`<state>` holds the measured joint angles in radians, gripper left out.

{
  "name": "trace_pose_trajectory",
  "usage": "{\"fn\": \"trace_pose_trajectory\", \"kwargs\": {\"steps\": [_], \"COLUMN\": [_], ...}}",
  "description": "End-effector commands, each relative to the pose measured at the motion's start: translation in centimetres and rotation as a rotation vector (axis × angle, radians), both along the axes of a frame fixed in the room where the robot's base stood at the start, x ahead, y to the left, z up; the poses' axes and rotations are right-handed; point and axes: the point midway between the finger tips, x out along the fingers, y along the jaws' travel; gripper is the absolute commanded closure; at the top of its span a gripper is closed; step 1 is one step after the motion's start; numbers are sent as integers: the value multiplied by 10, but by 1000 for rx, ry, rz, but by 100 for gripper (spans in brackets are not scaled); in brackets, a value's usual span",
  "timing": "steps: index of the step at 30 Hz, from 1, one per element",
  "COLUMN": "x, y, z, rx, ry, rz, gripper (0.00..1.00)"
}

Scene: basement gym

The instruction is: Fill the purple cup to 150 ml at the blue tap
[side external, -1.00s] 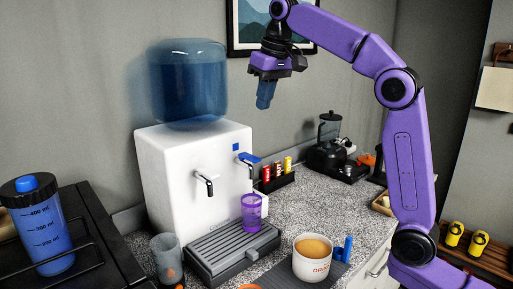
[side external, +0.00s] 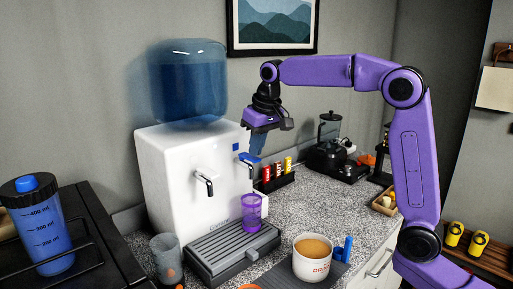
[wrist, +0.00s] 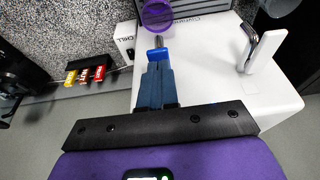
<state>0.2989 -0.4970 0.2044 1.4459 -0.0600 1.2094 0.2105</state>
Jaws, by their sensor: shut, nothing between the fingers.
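The translucent purple cup (side external: 251,213) stands upright under the blue tap at the far end of the drip tray (side external: 230,247). I cannot tell its water level. It also shows at the top of the wrist view (wrist: 157,14). The blue tap's lever (side external: 249,159) is on the right of the white dispenser (side external: 170,175); its blue end (wrist: 157,54) shows just beyond my fingertips in the wrist view. My gripper (side external: 256,150) is shut and empty, fingers pointing down, right at the lever. I cannot tell whether they touch.
A plain tap (side external: 204,183) is left of the blue one. A mug (side external: 312,258), a grey tumbler (side external: 166,258) and a blue bottle (side external: 45,228) stand in front.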

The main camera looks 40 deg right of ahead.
Motion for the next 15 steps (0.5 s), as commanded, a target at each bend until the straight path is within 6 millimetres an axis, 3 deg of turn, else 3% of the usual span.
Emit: {"fn": "trace_pose_trajectory", "kwargs": {"steps": [15], "x": [-1], "y": [0], "z": [-8], "rx": [0], "ry": [1], "rz": [-1], "gripper": [100]}}
